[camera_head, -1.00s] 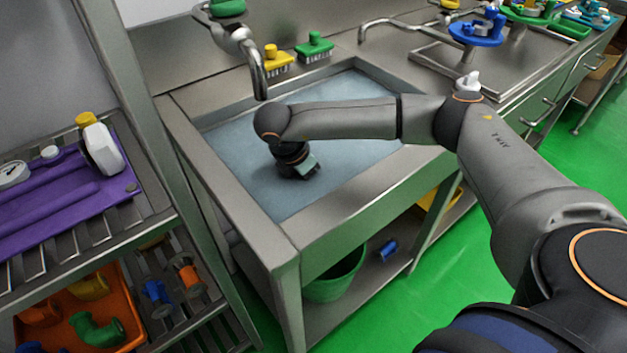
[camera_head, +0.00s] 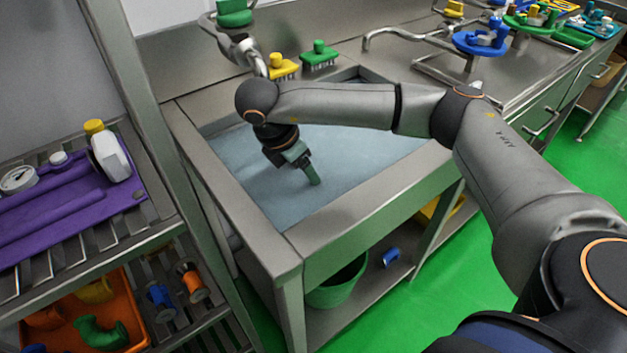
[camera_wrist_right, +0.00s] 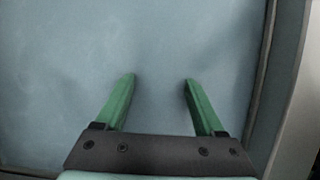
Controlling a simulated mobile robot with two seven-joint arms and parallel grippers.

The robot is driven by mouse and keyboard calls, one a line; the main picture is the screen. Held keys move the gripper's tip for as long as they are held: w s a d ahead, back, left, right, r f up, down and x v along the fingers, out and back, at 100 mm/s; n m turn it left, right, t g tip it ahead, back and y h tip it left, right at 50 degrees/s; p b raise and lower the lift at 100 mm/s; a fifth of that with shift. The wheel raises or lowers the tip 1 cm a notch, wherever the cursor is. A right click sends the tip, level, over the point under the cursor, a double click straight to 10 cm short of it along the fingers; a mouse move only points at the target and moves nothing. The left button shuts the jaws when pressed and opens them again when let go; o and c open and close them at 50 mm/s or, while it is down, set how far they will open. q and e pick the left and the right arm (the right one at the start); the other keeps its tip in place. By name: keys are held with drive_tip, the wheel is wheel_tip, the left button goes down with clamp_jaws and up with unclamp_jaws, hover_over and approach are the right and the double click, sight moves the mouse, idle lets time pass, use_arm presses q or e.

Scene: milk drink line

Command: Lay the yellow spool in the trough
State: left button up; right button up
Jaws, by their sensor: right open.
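I cannot make out a yellow spool in either view. The trough, a steel sink basin (camera_head: 345,208) with a blue-grey floor, fills the middle of the head view. My right gripper (camera_head: 313,178) reaches down into it on the right arm. In the right wrist view my right gripper (camera_wrist_right: 159,78) has its two green fingers wide apart with nothing between them. The bare blue-grey basin floor (camera_wrist_right: 160,40) lies beyond the fingertips. My left gripper is not in view.
A rack at left holds a purple mat (camera_head: 60,215) with a bottle (camera_head: 108,155), and below it an orange tray (camera_head: 130,320), a blue spool (camera_head: 160,300) and an orange spool (camera_head: 192,283). A faucet (camera_head: 240,48) overhangs the basin. A green bucket (camera_head: 335,288) stands underneath.

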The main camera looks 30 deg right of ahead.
drive_tip(key=v, duration=0.4)
drive_tip(key=shift+a+r, duration=0.1)
drive_tip(key=shift+r, duration=0.05)
idle(0.8)
idle(0.4)
